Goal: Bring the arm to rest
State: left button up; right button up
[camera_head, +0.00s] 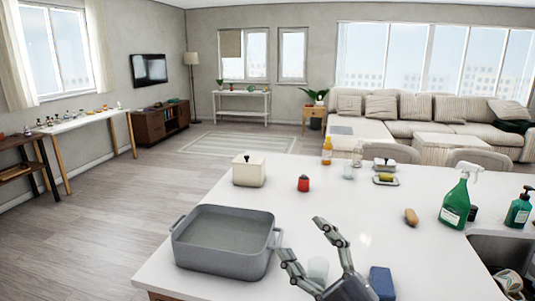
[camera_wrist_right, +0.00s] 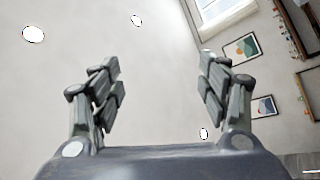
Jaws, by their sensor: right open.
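My right gripper (camera_head: 307,245) is open and empty over the near edge of the white island counter (camera_head: 345,213). In the right wrist view the fingers (camera_wrist_right: 160,85) stand apart with nothing between them; behind them are wall and ceiling, so the gripper points upward. My left gripper is not in view.
A green spray bottle (camera_head: 455,202) and a soap pump (camera_head: 519,209) stand at the right by the sink (camera_head: 492,250), which holds a mug (camera_head: 509,281). The counter's middle is mostly clear.

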jog(key=s+d+f+m+g+h, duration=0.35)
jog(key=d+f+m+h, duration=0.35)
jog(key=f, duration=0.4)
jog(key=s+d+f+m+g+h, duration=0.35)
jog(key=d+f+m+h, duration=0.3)
jog(key=f, duration=0.55)
jog(key=s+f+m+g+y, duration=0.1)
jog(key=s+f+g, duration=0.4)
jog(key=s, duration=0.6)
jog(key=s+f+m+g, duration=0.1)
jog(key=s+f+g, duration=0.3)
jog(key=s+f, duration=0.45)
jog(key=s+f+g, duration=0.1)
jog(key=s+f, duration=0.2)
jog(key=f, duration=2.3)
jog(key=s+d+f+g, duration=0.1)
jog(key=s+d+f, duration=0.1)
jog(key=s+f, duration=1.2)
jog(key=shift+s+d+f+n, duration=0.2)
jog(key=shift+s+n, duration=0.25)
jog(key=shift+s, duration=0.8)
